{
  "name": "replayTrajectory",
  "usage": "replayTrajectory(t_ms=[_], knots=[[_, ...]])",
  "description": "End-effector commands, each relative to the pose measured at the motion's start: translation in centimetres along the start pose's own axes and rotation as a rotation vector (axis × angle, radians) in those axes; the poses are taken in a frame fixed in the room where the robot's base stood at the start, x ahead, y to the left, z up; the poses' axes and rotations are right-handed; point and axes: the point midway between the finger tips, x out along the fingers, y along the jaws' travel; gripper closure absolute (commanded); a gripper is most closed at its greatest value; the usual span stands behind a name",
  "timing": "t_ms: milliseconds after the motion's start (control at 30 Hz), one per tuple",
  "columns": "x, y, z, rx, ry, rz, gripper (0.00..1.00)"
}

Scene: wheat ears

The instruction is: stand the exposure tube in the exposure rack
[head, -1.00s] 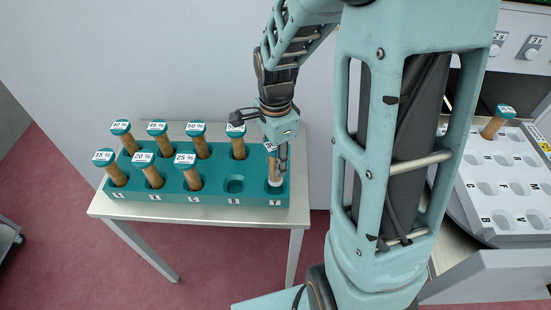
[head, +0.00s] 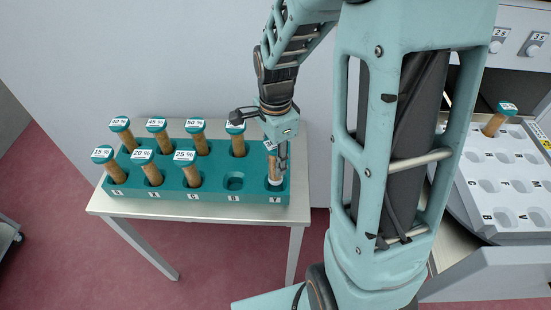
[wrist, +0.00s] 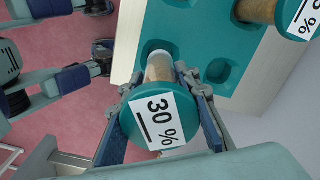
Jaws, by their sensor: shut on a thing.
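My gripper (head: 278,158) is shut on a brown tube with a teal cap, at the right end of the teal rack (head: 150,206). In the wrist view the cap of this held tube (wrist: 155,115) reads 30 %, with the jaws (wrist: 165,88) on either side. The tube stands nearly upright, its pale lower end (head: 274,181) at the front right hole. I cannot tell how deep it sits. A white rack (head: 480,203) with rows of holes is at the right, with one teal-capped tube (head: 496,121) at its back. I cannot tell which rack is the exposure rack.
Several capped tubes (head: 151,170) stand in the teal rack, close to my gripper. An empty hole (head: 235,181) is left of the held tube. The teal rack is on a small pale table (head: 230,215) against a wall. My arm crosses between the two racks.

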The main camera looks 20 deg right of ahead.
Motion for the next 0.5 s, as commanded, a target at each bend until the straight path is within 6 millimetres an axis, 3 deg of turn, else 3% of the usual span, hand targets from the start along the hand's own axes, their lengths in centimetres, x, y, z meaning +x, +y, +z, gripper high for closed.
replayTrajectory(t_ms=[500], knots=[[0.39,0.01,-0.04,0.001,0.000,0.000,0.99]])
